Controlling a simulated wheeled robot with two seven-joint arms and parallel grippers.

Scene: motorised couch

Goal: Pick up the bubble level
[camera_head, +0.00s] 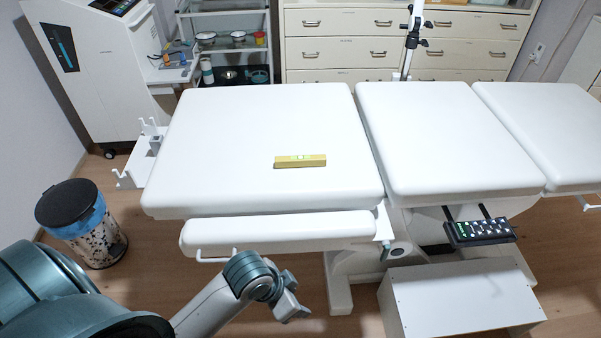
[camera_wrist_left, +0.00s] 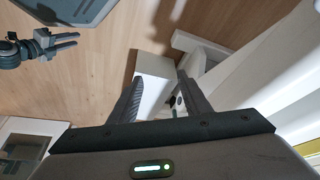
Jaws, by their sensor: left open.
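The bubble level (camera_head: 300,161) is a yellow bar with a green vial in its middle. It lies flat on the white couch's left section (camera_head: 250,120), near that section's front right part. My left gripper (camera_head: 291,306) is in front of the couch and apart from the level, nearer to the head camera. In the left wrist view its two dark fingers (camera_wrist_left: 159,80) stand apart with nothing held between them. Another gripper, likely my right one (camera_wrist_left: 66,42), shows small at the upper left of that view; its jaw state is unclear.
A narrow padded side piece (camera_head: 280,233) runs along the couch's front edge. A keypad (camera_head: 480,231) and a white box step (camera_head: 462,300) are at the front right. A bin (camera_head: 95,235) stands at left. The couch top around the level is clear.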

